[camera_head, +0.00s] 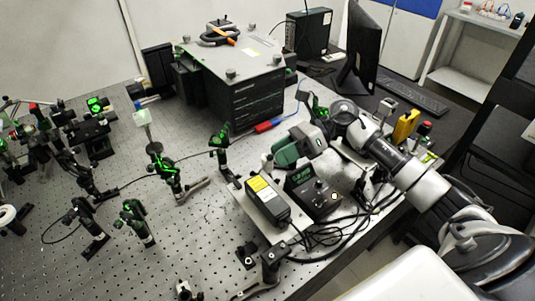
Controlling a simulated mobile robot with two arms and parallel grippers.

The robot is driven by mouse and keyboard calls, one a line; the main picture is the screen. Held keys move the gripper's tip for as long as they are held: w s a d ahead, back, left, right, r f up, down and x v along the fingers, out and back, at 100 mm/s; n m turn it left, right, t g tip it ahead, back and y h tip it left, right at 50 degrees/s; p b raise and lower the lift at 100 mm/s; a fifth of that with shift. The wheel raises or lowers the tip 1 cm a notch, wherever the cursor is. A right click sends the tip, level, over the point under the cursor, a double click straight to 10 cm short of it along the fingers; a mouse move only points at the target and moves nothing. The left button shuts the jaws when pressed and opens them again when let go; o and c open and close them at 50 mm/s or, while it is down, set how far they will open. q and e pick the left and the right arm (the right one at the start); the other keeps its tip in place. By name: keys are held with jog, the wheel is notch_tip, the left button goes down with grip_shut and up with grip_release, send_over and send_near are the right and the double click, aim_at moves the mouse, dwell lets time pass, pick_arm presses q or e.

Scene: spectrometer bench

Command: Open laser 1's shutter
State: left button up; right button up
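A black box with a yellow label (267,200) lies on a pale plate at the centre right; it looks like a laser head, but I cannot read whether it is laser 1. Beside it is a black control box (313,190) with a lit green display and knobs. No shutter can be made out clearly. My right arm comes in from the lower right, and my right gripper (285,154) is above and behind the control box, apart from the labelled box as far as I can see. Its fingers are too small and hidden to judge. My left gripper is not in view.
Optics mounts with green-lit parts (158,160) stand across the perforated table (190,228). Loose black cables (325,238) lie in front of the control box. A large grey-topped box (232,58) stands behind, with a monitor (361,55) and keyboard (412,92) at the right.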

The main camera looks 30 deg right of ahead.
aim_at(267, 161)
jog(key=x, duration=0.3)
jog(key=shift+r+p, duration=0.15)
jog(key=shift+p, duration=0.25)
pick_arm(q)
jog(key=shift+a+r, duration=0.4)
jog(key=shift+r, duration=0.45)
pick_arm(e)
jog(key=shift+a+f, duration=0.4)
jog(key=shift+a, duration=0.15)
